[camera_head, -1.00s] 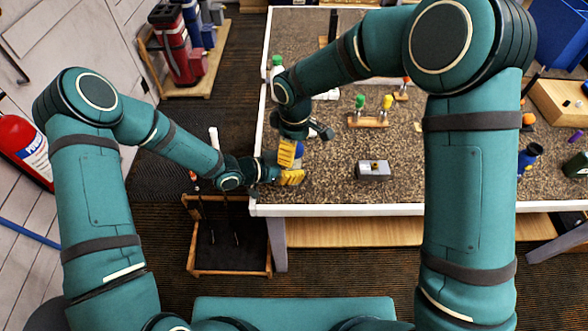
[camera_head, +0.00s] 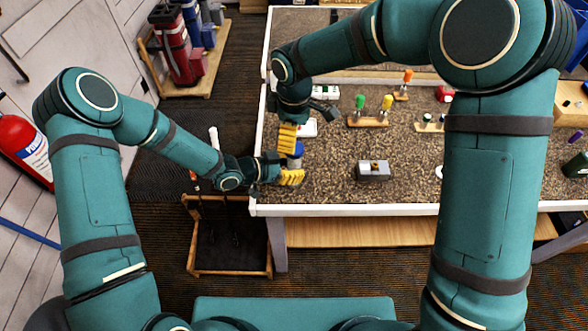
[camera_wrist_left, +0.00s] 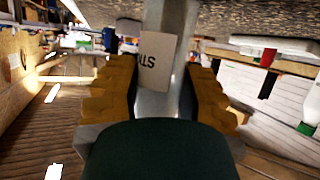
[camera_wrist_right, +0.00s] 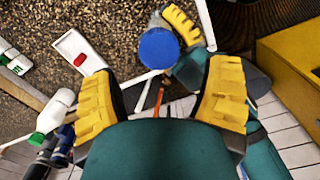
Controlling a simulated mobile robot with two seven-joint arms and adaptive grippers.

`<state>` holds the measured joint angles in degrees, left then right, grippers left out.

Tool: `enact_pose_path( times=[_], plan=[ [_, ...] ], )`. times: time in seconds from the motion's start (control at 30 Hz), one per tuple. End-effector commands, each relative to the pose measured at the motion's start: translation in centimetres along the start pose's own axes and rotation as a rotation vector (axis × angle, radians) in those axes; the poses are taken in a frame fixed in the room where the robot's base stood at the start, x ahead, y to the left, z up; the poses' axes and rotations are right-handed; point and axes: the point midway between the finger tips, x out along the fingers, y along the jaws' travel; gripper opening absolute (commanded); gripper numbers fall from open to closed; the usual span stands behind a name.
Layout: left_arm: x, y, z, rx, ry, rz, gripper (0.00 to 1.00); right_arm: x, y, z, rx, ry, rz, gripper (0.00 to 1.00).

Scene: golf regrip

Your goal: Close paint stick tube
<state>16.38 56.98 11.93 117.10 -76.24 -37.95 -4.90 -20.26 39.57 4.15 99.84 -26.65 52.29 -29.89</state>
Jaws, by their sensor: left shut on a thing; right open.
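The paint stick tube (camera_wrist_left: 168,55) is a pale grey cylinder with a lettered label, upright between the yellow fingers of my left gripper (camera_wrist_left: 160,95) in the left wrist view. In the head view my left gripper (camera_head: 291,177) is shut on it at the table's front left corner. A round blue cap (camera_wrist_right: 158,48) shows at the tube's end in the right wrist view; I cannot tell how fully it is seated. My right gripper (camera_wrist_right: 160,98) is open and empty, with the cap beyond its fingertips. In the head view my right gripper (camera_head: 288,138) is just behind the blue cap (camera_head: 298,150).
A grey metal block (camera_head: 373,170) lies on the speckled table right of the grippers. A wooden rack (camera_head: 367,121) with green and yellow handles stands behind it. A white tray (camera_wrist_right: 68,44) with a red piece lies near my right gripper.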

Motion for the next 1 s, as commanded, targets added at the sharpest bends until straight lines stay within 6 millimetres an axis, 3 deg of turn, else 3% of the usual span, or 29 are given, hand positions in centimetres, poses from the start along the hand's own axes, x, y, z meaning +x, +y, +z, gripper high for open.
enact_pose_path(
  times=[0.3, 0.63, 0.77, 1.0],
  plan=[
    [0.0, 0.0, 0.0, 0.000, -0.001, 0.000, 0.00, -2.6, 0.1, 0.1, -0.297, 0.000, 0.002, 0.77],
    [0.0, 0.0, 0.0, 0.000, -0.001, 0.000, 0.00, -2.7, 0.1, 0.1, -0.313, -0.001, 0.002, 0.77],
    [0.0, 0.0, 0.0, 0.000, -0.001, 0.000, 0.00, -2.1, 0.1, 0.1, -0.312, -0.003, 0.001, 0.77],
    [0.0, 0.0, 0.0, 0.000, 0.000, 0.000, 0.00, 1.2, 0.0, 0.1, -0.313, -0.004, -0.001, 0.77]
  ],
)
